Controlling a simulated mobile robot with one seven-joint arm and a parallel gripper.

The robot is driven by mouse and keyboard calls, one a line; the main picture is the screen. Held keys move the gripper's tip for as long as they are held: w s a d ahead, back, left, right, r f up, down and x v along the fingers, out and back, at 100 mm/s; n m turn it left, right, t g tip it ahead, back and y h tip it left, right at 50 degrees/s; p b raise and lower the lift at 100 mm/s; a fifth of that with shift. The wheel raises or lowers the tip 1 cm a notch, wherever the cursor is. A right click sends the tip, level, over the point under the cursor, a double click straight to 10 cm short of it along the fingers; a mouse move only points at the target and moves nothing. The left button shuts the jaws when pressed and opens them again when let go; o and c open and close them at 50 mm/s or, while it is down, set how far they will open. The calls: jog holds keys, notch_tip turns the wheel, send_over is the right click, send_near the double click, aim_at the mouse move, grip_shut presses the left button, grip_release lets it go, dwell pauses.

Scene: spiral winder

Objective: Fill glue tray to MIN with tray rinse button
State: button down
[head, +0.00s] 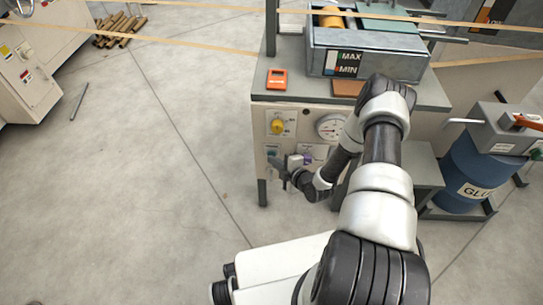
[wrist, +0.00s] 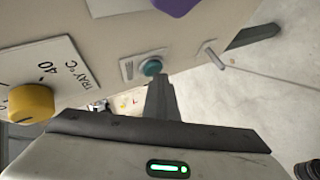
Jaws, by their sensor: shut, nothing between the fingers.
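The grey glue tray (head: 369,59) sits on top of the machine cabinet. Its front has a gauge panel (head: 345,64) marked MAX and MIN; the level is too small to tell. In the wrist view a round teal button (wrist: 152,68) sits on a small pale plate on the cabinet front. Its label is not readable, so I cannot tell for sure that it is the tray rinse button. My gripper (wrist: 158,80) is shut and empty, its fingertips right by the lower edge of the button. I cannot tell whether they touch. In the head view my gripper (head: 276,165) is low on the cabinet's left front.
A yellow knob (head: 277,126) marked TRAY °C, a round dial (head: 331,127) and a purple knob (head: 308,159) are on the cabinet front. An orange device (head: 277,79) lies on top. A blue glue drum (head: 480,177) stands right.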

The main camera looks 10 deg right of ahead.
dwell(0.7)
jog(key=shift+s+a, duration=0.25)
jog(key=shift+s, duration=0.55)
jog(key=s, duration=0.1)
jog(key=s+a+p, duration=0.1)
jog(key=s, duration=0.2)
jog(key=shift+s+a+p, duration=0.3)
jog(key=shift+s+p, duration=0.05)
jog(key=shift+s, duration=0.05)
dwell(0.9)
